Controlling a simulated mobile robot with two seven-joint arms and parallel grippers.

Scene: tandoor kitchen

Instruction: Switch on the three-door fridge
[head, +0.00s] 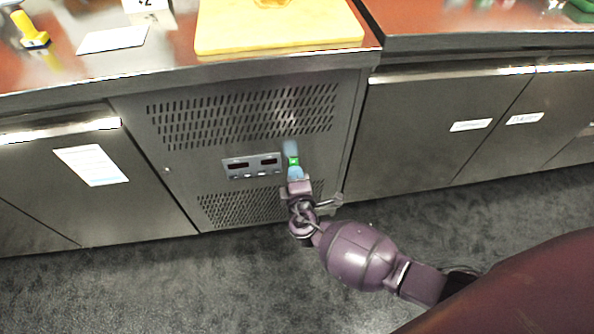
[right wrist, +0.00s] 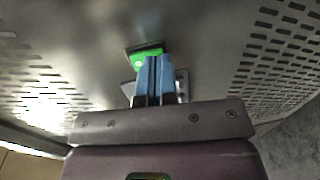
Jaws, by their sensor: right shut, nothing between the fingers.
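The fridge (head: 178,176) is a steel under-counter unit with vented panels and doors on both sides. Its control panel (head: 252,166) has two dark displays and small buttons. A green switch (head: 293,161) sits just right of the panel; it also shows in the right wrist view (right wrist: 146,58). My right gripper (head: 295,173) is shut and empty, its blue fingertips at the lower edge of the switch. In the right wrist view its fingers (right wrist: 154,75) partly cover the switch; I cannot tell whether they touch it. My left gripper is not in view.
A yellow cutting board (head: 280,30), a white sheet (head: 112,39) and a yellow-and-black item (head: 30,32) lie on the reddish counter above. Labelled steel doors (head: 435,128) stand to the right. The dark grey floor (head: 200,285) in front is clear.

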